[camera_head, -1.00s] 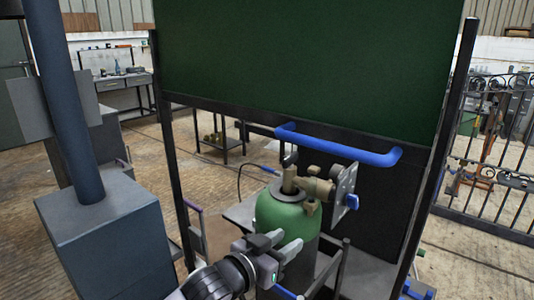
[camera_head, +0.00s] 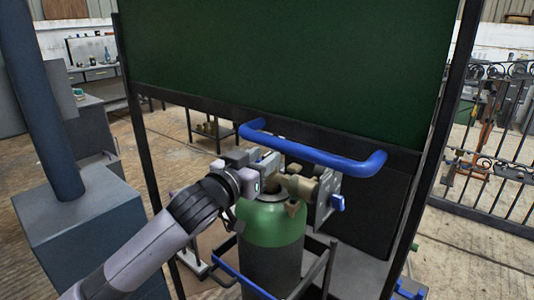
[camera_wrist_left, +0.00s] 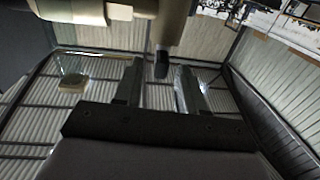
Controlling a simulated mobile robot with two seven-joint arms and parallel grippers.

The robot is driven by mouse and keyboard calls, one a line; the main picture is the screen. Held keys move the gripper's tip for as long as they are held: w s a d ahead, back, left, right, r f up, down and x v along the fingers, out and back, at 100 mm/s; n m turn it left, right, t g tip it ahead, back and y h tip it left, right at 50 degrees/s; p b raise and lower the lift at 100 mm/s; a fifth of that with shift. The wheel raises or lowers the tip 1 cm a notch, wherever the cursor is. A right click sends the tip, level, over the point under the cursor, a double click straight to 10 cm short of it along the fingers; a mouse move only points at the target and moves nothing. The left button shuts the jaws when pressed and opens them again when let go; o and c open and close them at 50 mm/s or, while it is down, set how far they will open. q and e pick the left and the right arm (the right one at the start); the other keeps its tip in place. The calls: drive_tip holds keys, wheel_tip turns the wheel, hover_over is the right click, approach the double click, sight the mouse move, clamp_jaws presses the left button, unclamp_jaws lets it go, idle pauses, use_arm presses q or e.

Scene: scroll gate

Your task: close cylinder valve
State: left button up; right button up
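A gas cylinder (camera_head: 272,222) with a green shoulder and dark body stands upright in the cart. A brass valve (camera_head: 300,186) sits on its top, joined to a grey plate with a blue knob (camera_head: 338,203). My left gripper (camera_head: 264,168) is at the valve's upper left side and hides part of it. In the left wrist view its two fingers (camera_wrist_left: 160,88) are spread apart. A tan valve part (camera_wrist_left: 165,30) with a dark tip reaches down toward the gap between them. I cannot tell whether they touch it. My right gripper is not in view.
A grey box with a post (camera_head: 85,220) is at the left. A black gate (camera_head: 490,180) is at the right.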

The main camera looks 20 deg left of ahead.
use_arm(q)
drive_tip(key=shift+x, duration=1.25)
clamp_jaws()
drive_tip(key=shift+a+r+m+h+p, duration=0.15)
drive_tip(key=shift+m+h+p, duration=0.35)
drive_tip(key=shift+p, duration=0.4)
drive_tip(key=shift+m+g+h+p, duration=0.3)
drive_tip(key=shift+g+h+p, duration=0.15)
drive_tip(key=shift+h, duration=0.25)
